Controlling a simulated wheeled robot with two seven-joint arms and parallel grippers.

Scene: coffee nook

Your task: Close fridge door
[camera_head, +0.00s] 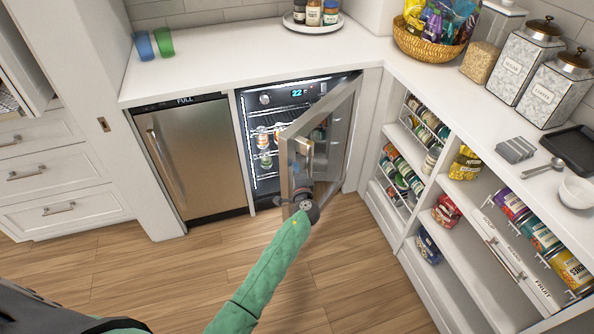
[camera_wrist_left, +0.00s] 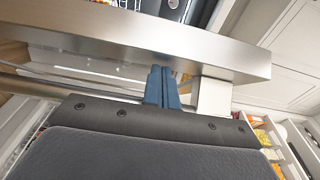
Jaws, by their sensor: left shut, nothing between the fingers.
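The fridge door (camera_head: 339,128) is a glass panel in a metal frame. It stands open, hinged at the right of the lit fridge (camera_head: 262,143) and swung out toward me. Its handle (camera_head: 304,149) is on the door's near, free side. My left gripper (camera_head: 300,172) is at this free side, low by the handle, and the wrist hides the door's lower corner. In the left wrist view its blue fingers (camera_wrist_left: 162,84) are together and empty, close to the metal door frame (camera_wrist_left: 180,48). I cannot tell if they touch it. My right gripper is not in view.
A closed steel appliance (camera_head: 196,160) marked FULL stands left of the fridge. Open shelves (camera_head: 452,205) with cans and packets stand on the right. The counter (camera_head: 235,55) runs above the fridge. The wooden floor (camera_head: 345,255) in front is clear.

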